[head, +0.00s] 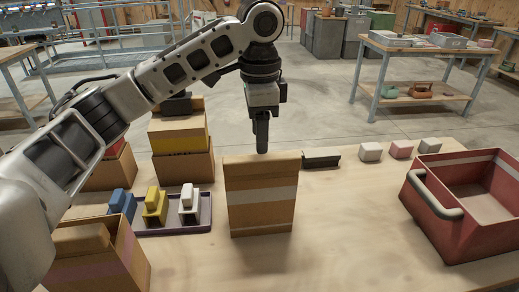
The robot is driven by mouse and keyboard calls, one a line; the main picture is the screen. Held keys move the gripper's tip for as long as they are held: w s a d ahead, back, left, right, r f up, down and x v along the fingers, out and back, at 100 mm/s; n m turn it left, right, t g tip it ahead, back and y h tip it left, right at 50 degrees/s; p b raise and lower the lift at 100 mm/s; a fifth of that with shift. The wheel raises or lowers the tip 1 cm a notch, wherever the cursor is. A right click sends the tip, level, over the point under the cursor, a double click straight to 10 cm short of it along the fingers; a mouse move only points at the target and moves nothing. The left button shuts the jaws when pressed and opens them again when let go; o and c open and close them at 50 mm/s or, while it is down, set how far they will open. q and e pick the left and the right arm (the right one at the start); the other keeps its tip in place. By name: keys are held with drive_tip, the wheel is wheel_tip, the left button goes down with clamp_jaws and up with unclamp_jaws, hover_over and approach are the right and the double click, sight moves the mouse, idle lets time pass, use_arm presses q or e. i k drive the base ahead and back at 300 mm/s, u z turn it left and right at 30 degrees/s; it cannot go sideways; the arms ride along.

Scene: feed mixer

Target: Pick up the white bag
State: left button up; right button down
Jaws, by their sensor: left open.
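A brown paper bag with a white band (262,209) stands upright on the wooden table, near the middle of the head view. No all-white bag shows; this one carries the white marking. My left gripper (262,148) points straight down just above the bag's top edge. Its fingers are seen edge-on, one in front of the other, and it is open. Whether the fingertips touch or straddle the bag's top is hard to tell. My right gripper is not in view.
A yellow-banded bag (180,138) stands behind left, and a pink-banded bag (95,262) front left. A purple tray (170,229) holds blue, yellow and white objects. A red bin (450,225) is at right. Small blocks (371,152) line the back edge. Table front right of the bag is clear.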

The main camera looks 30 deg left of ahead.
sight(261, 190)
drive_tip(key=k, duration=1)
